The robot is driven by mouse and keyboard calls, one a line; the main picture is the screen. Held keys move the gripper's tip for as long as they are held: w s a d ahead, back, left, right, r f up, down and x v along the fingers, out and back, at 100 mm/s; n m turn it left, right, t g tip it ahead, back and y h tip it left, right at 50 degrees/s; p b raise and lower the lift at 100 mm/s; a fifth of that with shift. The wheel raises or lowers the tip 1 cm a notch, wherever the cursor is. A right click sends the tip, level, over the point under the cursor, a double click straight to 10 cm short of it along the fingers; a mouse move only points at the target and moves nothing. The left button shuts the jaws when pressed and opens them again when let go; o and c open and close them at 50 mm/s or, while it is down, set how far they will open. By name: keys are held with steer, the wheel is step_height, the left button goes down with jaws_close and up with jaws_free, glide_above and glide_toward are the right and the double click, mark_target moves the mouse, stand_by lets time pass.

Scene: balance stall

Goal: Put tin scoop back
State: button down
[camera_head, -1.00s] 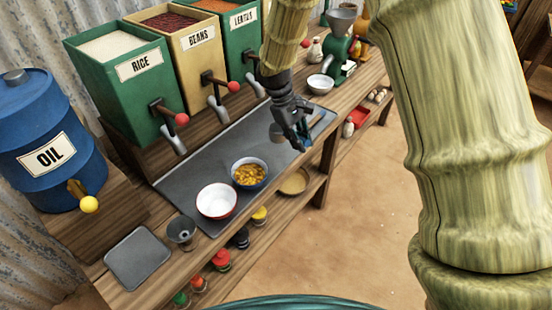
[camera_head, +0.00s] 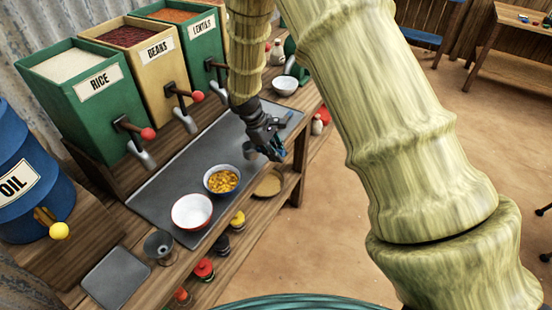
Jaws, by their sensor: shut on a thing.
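My gripper (camera_head: 276,151) points down over the front edge of the grey metal counter sheet (camera_head: 178,172), near its right end. It is shut on a small grey metal thing, which looks like the tin scoop (camera_head: 250,151). The scoop shows only partly beside the dark fingers, and its handle is hidden. To its left, a blue-rimmed bowl (camera_head: 222,180) of yellow-orange food and an empty red-rimmed white bowl (camera_head: 192,212) stand on the sheet.
Dispensers for rice (camera_head: 84,103), beans (camera_head: 141,64) and lentils (camera_head: 188,40) line the back, their taps jutting forward. A funnel (camera_head: 160,247), a grey square plate (camera_head: 115,278) and a blue oil barrel (camera_head: 30,175) are left. A shelf below holds jars and a round tan dish (camera_head: 269,184).

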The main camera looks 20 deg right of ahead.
steer(key=shift+f+p, duration=0.4)
steer(key=shift+f, duration=1.4)
steer(key=c, duration=1.4)
jaws_free()
steer(key=shift+o, duration=0.2)
